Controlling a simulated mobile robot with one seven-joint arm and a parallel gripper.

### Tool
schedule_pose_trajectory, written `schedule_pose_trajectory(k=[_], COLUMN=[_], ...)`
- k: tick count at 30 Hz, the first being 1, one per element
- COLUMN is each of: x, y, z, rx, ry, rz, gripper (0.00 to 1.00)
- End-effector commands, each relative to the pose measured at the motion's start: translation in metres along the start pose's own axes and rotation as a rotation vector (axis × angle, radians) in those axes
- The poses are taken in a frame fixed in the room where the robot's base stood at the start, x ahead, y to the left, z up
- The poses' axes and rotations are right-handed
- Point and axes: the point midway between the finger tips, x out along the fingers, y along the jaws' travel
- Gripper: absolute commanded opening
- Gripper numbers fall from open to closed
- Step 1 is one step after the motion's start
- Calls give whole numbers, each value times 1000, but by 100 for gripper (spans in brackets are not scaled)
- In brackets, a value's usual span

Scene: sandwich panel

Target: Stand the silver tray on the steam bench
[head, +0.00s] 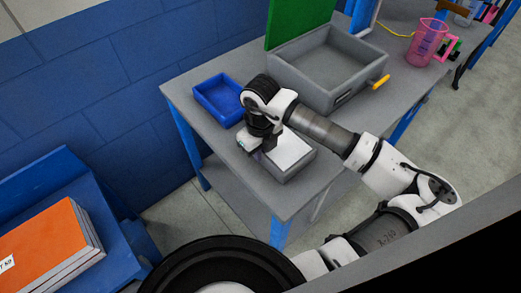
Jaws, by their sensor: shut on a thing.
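The silver tray (288,152), a small grey box shape with a bright pale inside, is at the near corner of a grey-topped bench (228,168) with blue legs, which I take for the steam bench. My gripper (264,150) points down at the tray's left edge and is shut on it. The fingertips are partly hidden by the wrist. I cannot tell whether the tray's underside touches the bench top.
A blue bin (219,97) stands left of my wrist. A large grey open box (330,62) with a yellow handle (381,82) and a green panel (297,17) stand behind. A pink jug (427,42) is farther right. Orange-topped panels (45,244) lie on a blue stand at left.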

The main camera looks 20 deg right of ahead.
Motion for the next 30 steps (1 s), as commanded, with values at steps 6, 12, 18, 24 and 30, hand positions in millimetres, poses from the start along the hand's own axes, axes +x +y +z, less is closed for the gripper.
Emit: schedule_pose_trajectory(k=[6, 12, 18, 24, 30], x=[3, 2, 2, -8, -49], y=[0, 0, 0, -1, -2], z=[0, 0, 0, 0, 0], rx=[0, 0, 0, 1, 0], ry=[0, 0, 0, -1, -1], rz=[-1, 0, 0, -4, -7], gripper=[12, 31, 31, 31, 31])
